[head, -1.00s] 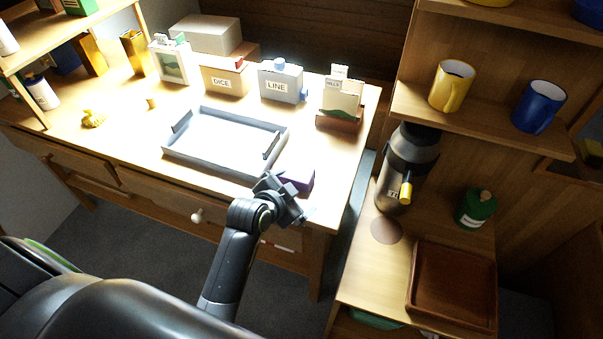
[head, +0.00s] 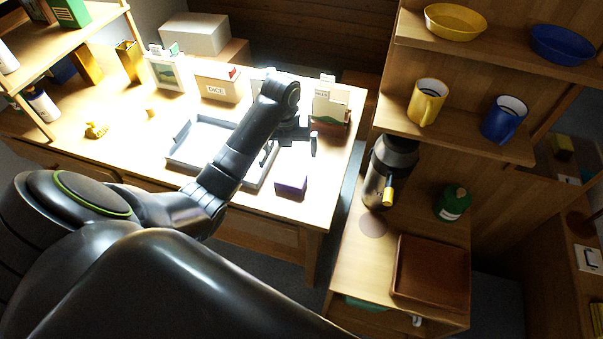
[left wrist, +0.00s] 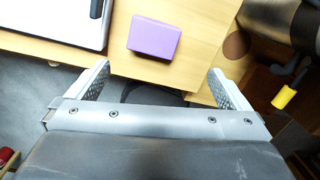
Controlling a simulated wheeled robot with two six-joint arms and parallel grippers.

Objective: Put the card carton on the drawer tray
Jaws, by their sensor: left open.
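The card carton, seen as a small purple box (head: 291,186), lies on the desk near its front right corner, just right of the tray. It also shows in the left wrist view (left wrist: 154,37), ahead of the fingers. The shallow grey drawer tray (head: 184,157) lies flat on the desk; my arm hides its right part. Its light corner shows in the left wrist view (left wrist: 98,40). My left gripper (head: 291,148) is open and empty, raised above the desk with its fingers spread, apart from the carton. My right gripper is not in view.
A DICE box (head: 217,88) and a card holder (head: 330,106) stand along the desk's back; my arm mostly hides another box. A side unit at right holds a dark flask (head: 385,170), a green canister (head: 453,203) and a brown tray (head: 431,270).

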